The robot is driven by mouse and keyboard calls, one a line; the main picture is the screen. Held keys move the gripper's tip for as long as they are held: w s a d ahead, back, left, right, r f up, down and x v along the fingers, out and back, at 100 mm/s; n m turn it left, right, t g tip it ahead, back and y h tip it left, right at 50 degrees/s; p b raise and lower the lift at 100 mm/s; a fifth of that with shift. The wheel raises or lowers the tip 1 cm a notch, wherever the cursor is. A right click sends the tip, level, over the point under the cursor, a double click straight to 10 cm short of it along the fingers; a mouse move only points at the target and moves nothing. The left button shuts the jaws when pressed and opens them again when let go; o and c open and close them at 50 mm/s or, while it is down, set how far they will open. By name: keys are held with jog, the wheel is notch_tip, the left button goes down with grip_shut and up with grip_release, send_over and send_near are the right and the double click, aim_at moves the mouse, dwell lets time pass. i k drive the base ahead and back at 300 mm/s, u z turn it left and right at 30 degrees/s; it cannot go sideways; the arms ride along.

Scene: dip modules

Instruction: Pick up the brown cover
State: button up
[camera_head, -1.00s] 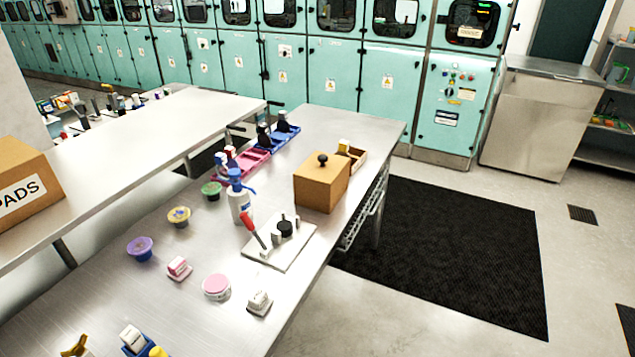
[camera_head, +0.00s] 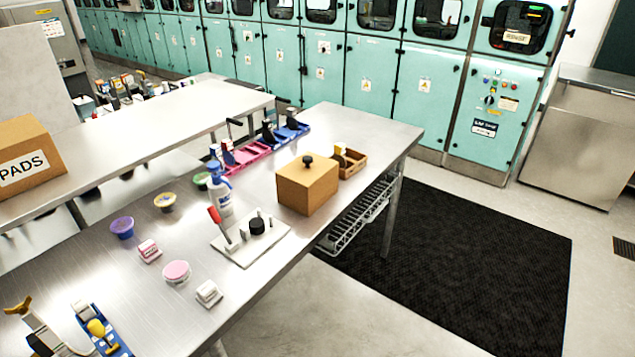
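The brown cover (camera_head: 307,185) is a box-shaped lid with a dark round knob (camera_head: 307,160) on top. It sits upright on the metal table (camera_head: 340,125), near its right edge. What is under it is hidden. My gripper is not in view.
A wooden tray (camera_head: 350,163) stands just behind the cover. A white plate with a red-handled lever (camera_head: 250,240) and a blue-topped bottle (camera_head: 219,190) stand to its left. Pink and blue racks (camera_head: 285,130) lie behind. A black mat (camera_head: 450,260) covers open floor at right.

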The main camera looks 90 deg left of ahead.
aim_at(304, 185)
jog(key=u, duration=0.15)
jog(key=i, duration=0.25)
jog(key=u, duration=5.55)
jog(key=i, duration=0.1)
jog(key=z, duration=2.55)
jog(key=i, duration=0.95)
jog(key=z, duration=0.05)
